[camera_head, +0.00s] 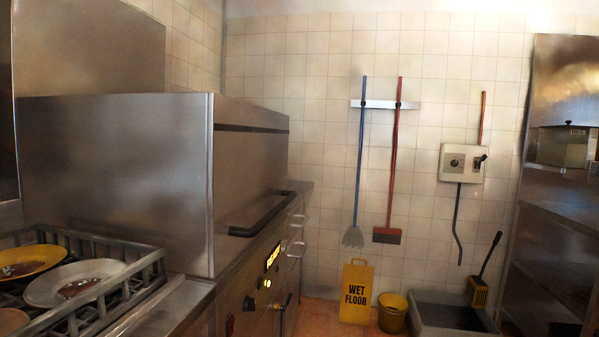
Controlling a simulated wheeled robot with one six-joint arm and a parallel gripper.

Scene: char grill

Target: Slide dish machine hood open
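The dish machine hood (115,165) is a large stainless steel box on the left. It is down, with its lower edge near the counter level. Its dark bar handle (262,216) runs along the lower part of the front face. Below the handle is the machine's front panel (260,290) with a lit yellow display (272,256) and knobs. The inside of the machine is hidden by the hood. My gripper is not in view.
A dish rack (150,262) with dirty plates stands at the lower left. A yellow wet floor sign (356,292), a yellow bucket (393,312) and a floor sink (450,316) stand by the back wall. A steel shelf unit (555,215) stands at right.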

